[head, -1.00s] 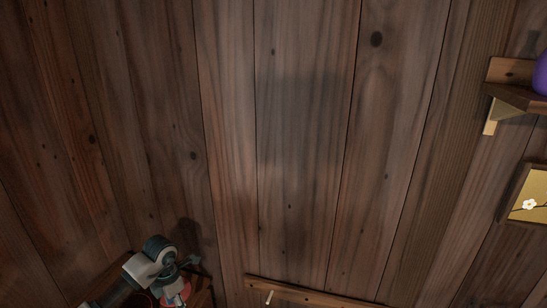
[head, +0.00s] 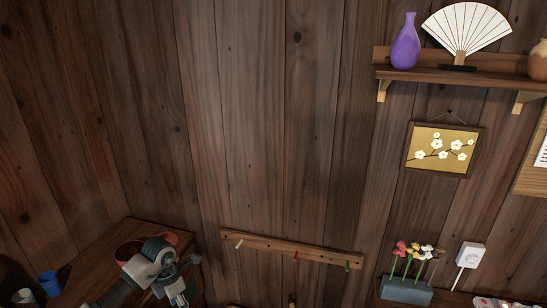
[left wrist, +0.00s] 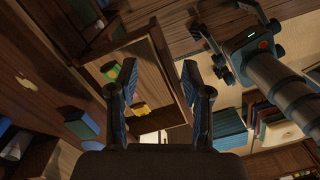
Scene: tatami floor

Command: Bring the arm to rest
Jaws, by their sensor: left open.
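My left arm (head: 142,268) comes in from the bottom left of the head view, bent in front of a wooden cabinet or shelf. Its gripper is hard to make out there. In the left wrist view my left gripper (left wrist: 158,85) is open, with two dark fingers wide apart and nothing between them held. A grey jointed arm (left wrist: 285,90) of mine shows at the right of that view. Its dark end, with a small red mark, may be my right gripper (left wrist: 240,45); its opening is unclear. The right arm does not show in the head view.
A peg rail (head: 290,248) is on the wall. At right are a shelf (head: 465,78) with a purple vase (head: 406,42), a picture (head: 443,150) and flowers in a planter (head: 405,290).

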